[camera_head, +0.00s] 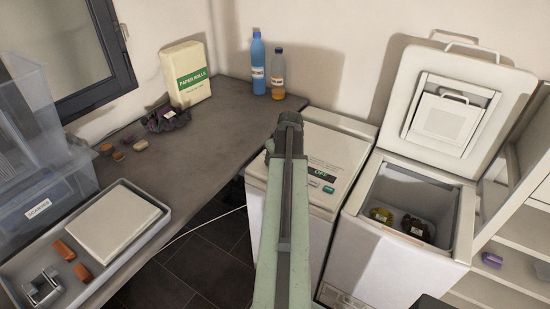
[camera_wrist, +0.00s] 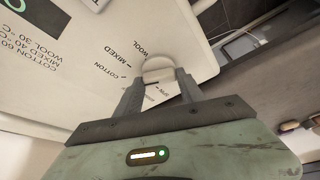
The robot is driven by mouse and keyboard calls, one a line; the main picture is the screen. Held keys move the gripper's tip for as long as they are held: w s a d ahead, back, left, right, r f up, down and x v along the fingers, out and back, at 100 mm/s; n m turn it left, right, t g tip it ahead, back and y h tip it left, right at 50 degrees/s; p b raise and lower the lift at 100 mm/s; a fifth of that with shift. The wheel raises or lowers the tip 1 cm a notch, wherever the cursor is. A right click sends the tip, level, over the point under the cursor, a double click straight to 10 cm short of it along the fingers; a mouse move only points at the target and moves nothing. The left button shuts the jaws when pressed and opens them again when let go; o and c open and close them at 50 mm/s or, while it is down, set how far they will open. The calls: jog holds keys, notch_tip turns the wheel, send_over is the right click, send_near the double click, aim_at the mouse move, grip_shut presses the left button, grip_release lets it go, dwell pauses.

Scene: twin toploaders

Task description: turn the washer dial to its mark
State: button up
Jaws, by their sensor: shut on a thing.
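The washer dial (camera_wrist: 158,68) is a small pale round knob on a white panel. In the wrist view it sits between the two grey fingers of my gripper (camera_wrist: 159,80), which are shut on it. Printed words surround the dial: WOOL, MIXED, COTTON and a partly hidden one that seems to be SPIN. A dark mark shows near the dial's lower edge, partly between the fingers. In the head view my arm covers the dial and part of the closed white toploader (camera_head: 335,146). That machine's lid has a small dark display (camera_head: 322,173) with green characters.
A second toploader (camera_head: 385,262) stands open at the right, its lid (camera_head: 460,105) raised, with yellow and dark items inside.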

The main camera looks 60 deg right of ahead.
jog(key=m+h, duration=0.1)
jog(key=m, duration=0.1)
jog(key=m+g, duration=0.1)
jog(key=m, duration=0.2)
jog(key=shift+w+a+m+h, duration=0.1)
jog(key=shift+m+h, duration=0.2)
jog(key=shift+h, duration=0.1)
jog(key=m+g, duration=0.1)
jog(key=m, duration=0.1)
jog(key=m+g, duration=0.1)
jog(key=m, duration=0.2)
jog(key=shift+w+m+h, duration=0.2)
jog(key=shift+m+h, duration=0.1)
jog(key=shift+h, duration=0.1)
jog(key=m+g, duration=0.2)
jog(key=m, duration=0.3)
jog(key=shift+w, duration=0.15)
jog(key=m+g, duration=0.1)
jog(key=m, duration=0.2)
jog(key=m+g+y, duration=0.1)
jog(key=m, duration=0.1)
jog(key=shift+m, duration=0.4)
jog(key=o, duration=1.4)
jog(key=shift+c, duration=0.2)
jog(key=shift+r, duration=0.1)
jog(key=p+v, duration=0.7)
jog(key=shift+w+r, duration=0.2)
jog(key=shift+r, duration=0.05)
